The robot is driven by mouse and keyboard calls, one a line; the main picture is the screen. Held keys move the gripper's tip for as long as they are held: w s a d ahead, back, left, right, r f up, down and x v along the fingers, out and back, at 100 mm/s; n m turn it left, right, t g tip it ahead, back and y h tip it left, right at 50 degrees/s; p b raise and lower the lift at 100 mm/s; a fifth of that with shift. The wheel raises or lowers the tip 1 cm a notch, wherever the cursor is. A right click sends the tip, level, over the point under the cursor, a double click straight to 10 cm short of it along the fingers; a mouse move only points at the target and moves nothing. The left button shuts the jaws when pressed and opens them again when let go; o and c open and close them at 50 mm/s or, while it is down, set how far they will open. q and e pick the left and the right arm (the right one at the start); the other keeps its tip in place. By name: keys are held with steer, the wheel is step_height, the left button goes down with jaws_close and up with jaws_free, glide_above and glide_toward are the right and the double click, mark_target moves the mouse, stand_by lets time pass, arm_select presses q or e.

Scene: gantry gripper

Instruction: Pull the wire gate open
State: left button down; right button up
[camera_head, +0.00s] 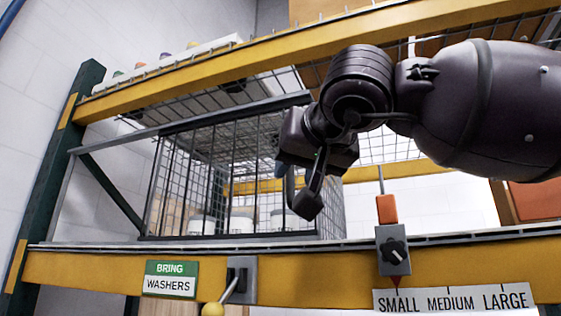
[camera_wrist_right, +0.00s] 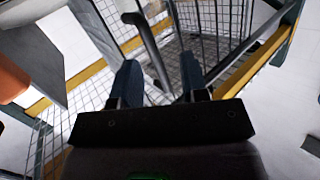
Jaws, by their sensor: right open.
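The wire gate (camera_head: 229,180) is a dark panel of upright bars on the front of a mesh cage on the shelf. It also shows at the upper right of the right wrist view (camera_wrist_right: 215,22). My right gripper (camera_head: 296,188) is in front of the gate's right end. In the right wrist view my right gripper (camera_wrist_right: 160,82) has its two dark blue fingers apart. A grey bar (camera_wrist_right: 150,48) runs through the gap between them; I cannot tell if it touches either finger. My own wrist hides the cage's upper right part. My left gripper is not in view.
White containers (camera_head: 202,225) stand inside the cage. Yellow beams (camera_head: 110,272) run below and above it, with a green post (camera_head: 68,150) at left. A lever with a yellow knob (camera_head: 213,309), a "BRING WASHERS" sign (camera_head: 170,279) and a selector dial (camera_head: 394,252) are on the lower beam.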

step_height(320, 180, up, 5)
steer(key=s+d+t+h, duration=0.1)
steer(key=s+d+t, duration=0.1)
steer(key=x, duration=1)
steer(key=shift+w+a+r, duration=0.15)
steer(key=shift+a+r, duration=0.05)
steer(key=shift+c, duration=0.2)
jaws_close()
